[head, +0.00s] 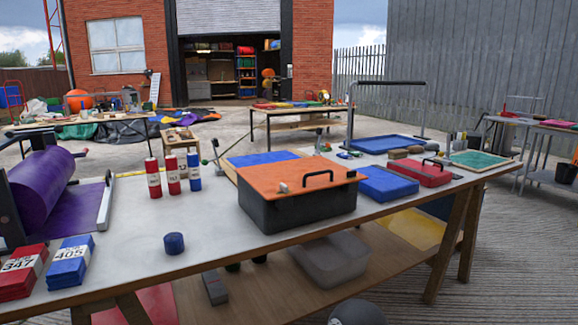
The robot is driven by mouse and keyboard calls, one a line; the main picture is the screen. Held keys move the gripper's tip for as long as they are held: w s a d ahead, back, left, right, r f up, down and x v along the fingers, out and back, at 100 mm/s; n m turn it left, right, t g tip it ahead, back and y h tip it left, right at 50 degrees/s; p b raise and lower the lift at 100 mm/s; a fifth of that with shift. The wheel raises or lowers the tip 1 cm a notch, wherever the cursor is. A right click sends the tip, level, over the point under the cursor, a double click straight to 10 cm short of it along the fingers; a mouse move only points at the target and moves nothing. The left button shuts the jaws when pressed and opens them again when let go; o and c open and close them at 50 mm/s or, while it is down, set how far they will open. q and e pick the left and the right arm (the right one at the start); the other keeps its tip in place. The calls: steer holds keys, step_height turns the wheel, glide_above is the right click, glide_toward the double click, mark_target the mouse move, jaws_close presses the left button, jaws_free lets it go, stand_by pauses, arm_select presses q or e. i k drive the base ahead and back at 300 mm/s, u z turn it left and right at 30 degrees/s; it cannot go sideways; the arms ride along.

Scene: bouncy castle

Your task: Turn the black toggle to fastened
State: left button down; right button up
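A black box with an orange lid (290,174) stands on the middle of the near workbench. The lid has a black bar handle (318,176) and a small pale fitting (283,187) near its front left edge. I cannot make out a clear black toggle. A small dark upright piece (215,145) stands behind the box's left corner, too small to identify. Neither of my grippers is in view.
Red and blue canisters (171,175), a purple roll (44,185) and stacked packs (68,262) stand left. Blue (388,184) and red (421,172) cases stand right.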

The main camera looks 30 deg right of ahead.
mark_target(350, 175)
steer(key=z, duration=1.25)
steer(key=i, duration=0.1)
steer(key=u, duration=2)
steer(key=k, duration=0.3)
steer(key=z, duration=0.35)
steer(key=k, duration=1)
steer(key=z, duration=1)
steer(key=i, duration=1.75)
steer(key=u, duration=0.35)
